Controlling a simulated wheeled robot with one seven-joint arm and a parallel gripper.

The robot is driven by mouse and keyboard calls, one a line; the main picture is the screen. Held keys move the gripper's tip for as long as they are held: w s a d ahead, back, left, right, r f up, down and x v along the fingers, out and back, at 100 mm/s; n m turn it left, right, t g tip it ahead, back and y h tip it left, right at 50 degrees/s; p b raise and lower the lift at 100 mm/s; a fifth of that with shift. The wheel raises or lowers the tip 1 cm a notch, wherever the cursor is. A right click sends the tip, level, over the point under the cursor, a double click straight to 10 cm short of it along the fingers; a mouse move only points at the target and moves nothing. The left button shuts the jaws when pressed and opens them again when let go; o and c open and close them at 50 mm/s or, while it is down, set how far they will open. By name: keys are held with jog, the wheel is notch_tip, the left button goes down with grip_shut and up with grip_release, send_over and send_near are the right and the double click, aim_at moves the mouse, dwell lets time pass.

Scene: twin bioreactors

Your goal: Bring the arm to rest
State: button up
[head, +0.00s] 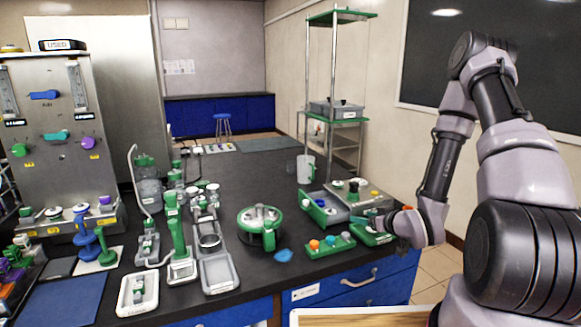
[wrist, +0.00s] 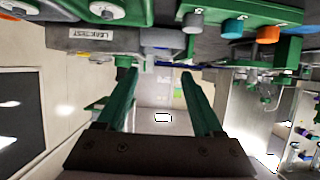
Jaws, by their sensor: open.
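My arm reaches in from the right side of the head view, bent at the elbow, with its wrist low over the bench's right edge. My gripper (head: 372,219) points left there, beside a green-and-grey device, and is small in that view. In the wrist view my gripper (wrist: 157,72) shows two green fingers spread wide apart, with nothing between them. Beyond the fingers lies open room and floor. Whether a fingertip touches the device cannot be told.
Close to the gripper are a green block with coloured knobs (head: 330,246) and a grey box labelled LEAK TEST (wrist: 110,36). A round green-rimmed device (head: 260,225) stands further left. The black bench (head: 265,172) has clear room at the back.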

jog(key=w+d+r+m+g+h, duration=0.1)
jog(key=w+d+r+h, duration=0.15)
jog(key=r, duration=0.25)
jog(key=w+d+r+g+h, duration=0.1)
jog(key=d+r, duration=0.2)
jog(key=r, duration=0.2)
jog(key=s+d+r+m+g+h, duration=0.1)
jog(key=s+r+m+h, duration=0.3)
jog(key=r, duration=0.8)
jog(key=s+a+r+m+g+y, duration=0.1)
jog(key=s+a+r+y, duration=0.1)
jog(key=s+r, duration=0.5)
jog(key=s+a+r+m+g+y, duration=0.1)
jog(key=s+r, duration=0.6)
jog(key=s, duration=0.8)
jog(key=shift+a+r+m+y, duration=0.25)
jog(key=shift+a+m+y, duration=0.55)
jog(key=shift+a, duration=0.15)
jog(key=shift+w, duration=0.1)
